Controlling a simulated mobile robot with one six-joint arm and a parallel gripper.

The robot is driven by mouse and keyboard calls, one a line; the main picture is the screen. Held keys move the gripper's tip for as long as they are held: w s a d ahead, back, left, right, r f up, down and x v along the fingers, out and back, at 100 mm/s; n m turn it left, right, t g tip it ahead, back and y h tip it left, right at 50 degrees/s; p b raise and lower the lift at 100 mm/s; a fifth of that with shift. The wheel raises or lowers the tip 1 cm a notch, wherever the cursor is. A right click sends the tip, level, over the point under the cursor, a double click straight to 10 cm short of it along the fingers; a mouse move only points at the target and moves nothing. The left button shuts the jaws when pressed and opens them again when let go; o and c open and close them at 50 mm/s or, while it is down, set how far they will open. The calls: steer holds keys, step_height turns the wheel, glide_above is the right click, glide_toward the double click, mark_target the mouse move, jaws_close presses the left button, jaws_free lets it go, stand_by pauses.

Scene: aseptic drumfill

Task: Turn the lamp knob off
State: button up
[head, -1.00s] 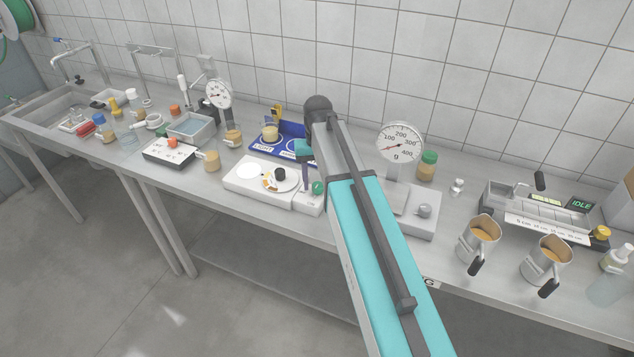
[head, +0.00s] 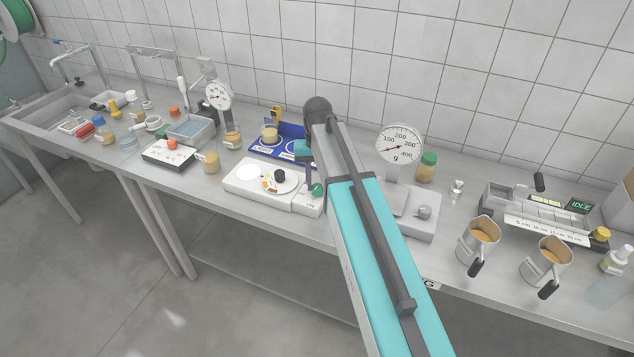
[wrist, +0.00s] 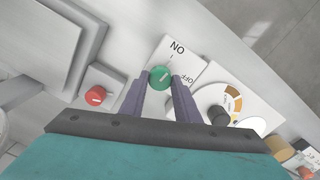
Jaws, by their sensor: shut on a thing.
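The lamp knob is green and round, with a pale pointer line. In the wrist view the knob (wrist: 160,77) sits between the tips of my gripper (wrist: 159,82), which is shut on it. The "ON" label (wrist: 178,47) and the "OFF" label (wrist: 187,80) are printed beside it on the white panel. I cannot tell clearly which label the pointer faces. In the head view the green knob (head: 318,190) shows at the right end of the white lamp unit (head: 245,190), with my gripper (head: 314,180) over it and partly hidden by my arm.
A round plate with a black knob (wrist: 219,115) lies close beside my gripper. A red knob (wrist: 96,96) is on the other side. In the head view a dial scale (head: 400,145) stands right of my arm, and a blue tray (head: 268,150) lies behind the lamp unit.

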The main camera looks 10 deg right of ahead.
mark_target(318, 186)
steer(key=m, duration=0.6)
steer(key=shift+m, duration=0.4)
steer(key=m, duration=0.5)
steer(key=shift+m, duration=0.4)
steer(key=o, duration=1)
steer(key=shift+o, duration=0.2)
steer(key=shift+r, duration=0.1)
step_height(318, 186, up, 14)
steer(key=b, duration=0.3)
steer(key=shift+b, duration=0.35)
